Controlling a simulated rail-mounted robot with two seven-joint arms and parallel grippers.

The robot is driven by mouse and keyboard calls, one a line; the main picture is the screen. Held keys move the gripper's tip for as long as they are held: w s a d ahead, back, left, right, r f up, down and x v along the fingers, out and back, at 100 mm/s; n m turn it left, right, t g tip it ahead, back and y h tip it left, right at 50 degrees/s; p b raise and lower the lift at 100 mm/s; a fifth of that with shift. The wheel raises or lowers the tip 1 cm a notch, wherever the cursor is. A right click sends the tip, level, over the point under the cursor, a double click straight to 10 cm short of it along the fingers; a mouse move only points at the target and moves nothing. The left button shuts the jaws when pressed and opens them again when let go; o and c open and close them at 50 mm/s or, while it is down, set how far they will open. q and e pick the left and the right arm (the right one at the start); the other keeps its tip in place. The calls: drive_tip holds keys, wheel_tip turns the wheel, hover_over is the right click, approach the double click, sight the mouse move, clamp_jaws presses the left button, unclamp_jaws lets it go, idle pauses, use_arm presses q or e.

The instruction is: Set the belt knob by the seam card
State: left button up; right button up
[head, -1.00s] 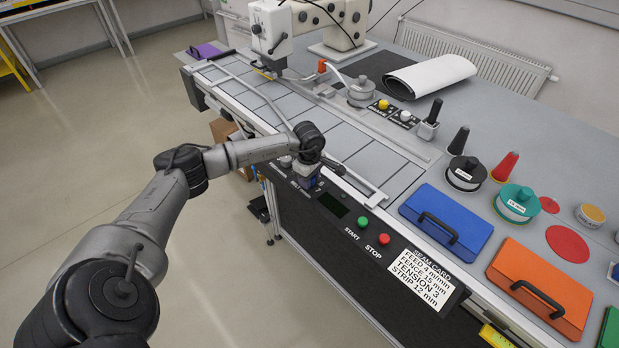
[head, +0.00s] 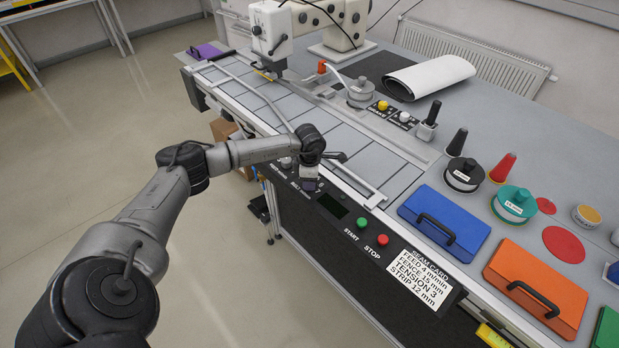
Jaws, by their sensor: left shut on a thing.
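My left gripper (head: 311,184) points down at the front control panel, beside the "BELT" lettering. It is shut on the belt knob, which the fingers and wrist hide; its pointer and scale cannot be read. The white seam card (head: 416,279) is on the panel's right part and reads feed 4 m/min, fence 15 mm, tension 3, strip 12 mm. My right gripper is not in view.
Another knob (head: 287,162) sits just left of my gripper. A dark display (head: 332,206), a green start button (head: 362,223) and a red stop button (head: 382,240) lie to the right. A blue case (head: 444,222) and an orange case (head: 536,290) stand on the table.

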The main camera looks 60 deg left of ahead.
use_arm(q)
drive_tip(key=shift+n, duration=0.8)
drive_tip(key=o, duration=0.9)
drive_tip(key=shift+r, duration=0.5)
wheel_tip(320, 180, up, 13)
drive_tip(key=shift+d+f+p, duration=0.1)
drive_tip(key=shift+d+p, duration=0.05)
drive_tip(key=shift+p, duration=0.25)
drive_tip(key=shift+n, duration=0.3)
